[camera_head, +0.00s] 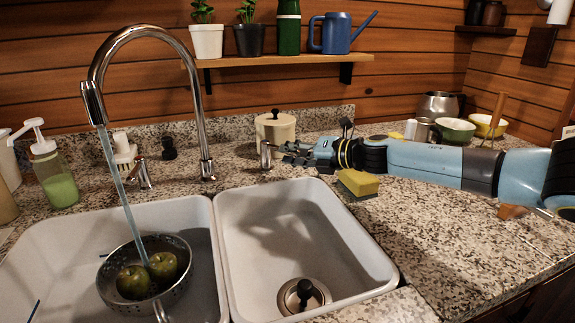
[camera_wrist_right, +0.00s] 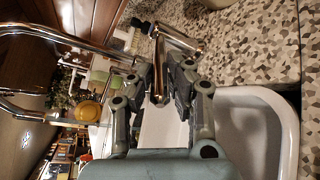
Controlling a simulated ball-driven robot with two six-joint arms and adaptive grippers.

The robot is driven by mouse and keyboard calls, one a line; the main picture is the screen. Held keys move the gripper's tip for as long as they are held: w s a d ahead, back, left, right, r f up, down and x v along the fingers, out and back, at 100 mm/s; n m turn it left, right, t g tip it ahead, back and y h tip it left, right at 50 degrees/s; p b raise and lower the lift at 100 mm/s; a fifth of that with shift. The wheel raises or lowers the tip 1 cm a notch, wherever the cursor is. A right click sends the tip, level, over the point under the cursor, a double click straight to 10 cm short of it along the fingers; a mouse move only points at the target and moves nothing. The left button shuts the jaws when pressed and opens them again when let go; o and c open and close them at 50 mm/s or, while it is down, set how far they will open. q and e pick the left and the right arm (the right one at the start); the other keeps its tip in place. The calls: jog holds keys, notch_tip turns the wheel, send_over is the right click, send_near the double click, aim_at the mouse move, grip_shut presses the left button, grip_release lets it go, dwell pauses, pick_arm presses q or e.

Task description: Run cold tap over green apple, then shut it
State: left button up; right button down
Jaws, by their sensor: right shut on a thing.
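Water runs from the curved chrome spout (camera_head: 150,40) into the left basin. It falls into a metal colander (camera_head: 182,287) holding two green apples (camera_head: 132,282) (camera_head: 163,266), and the stream lands between or on them. A chrome tap handle (camera_head: 265,155) stands right of the spout; another handle (camera_head: 141,174) stands left of it. My right gripper (camera_head: 290,155) reaches in from the right to the right-hand handle. In the right wrist view its fingers (camera_wrist_right: 160,88) are shut on this handle (camera_wrist_right: 160,62). My left gripper is not in view.
A yellow-green sponge (camera_head: 358,184) lies just in front of my right gripper. A cream lidded pot (camera_head: 275,130) stands behind the handle. A green soap bottle (camera_head: 55,175) stands at left. The right basin (camera_head: 285,235) is empty apart from its drain. Bowls (camera_head: 456,130) stand far right.

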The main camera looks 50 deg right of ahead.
jog(key=shift+d, duration=0.2)
dwell(0.3)
jog(key=c, duration=1.3)
grip_release()
jog(key=shift+s+f+v, duration=0.1)
jog(key=shift+f+v, duration=0.3)
jog(key=shift+v, duration=1.75)
jog(key=shift+s+f+v, duration=0.1)
jog(key=shift+f+v, duration=0.3)
jog(key=shift+v, duration=1.75)
jog(key=shift+f+v, duration=0.4)
jog(key=shift+v, duration=1.8)
jog(key=shift+d+r, duration=0.1)
jog(key=shift+d, duration=0.1)
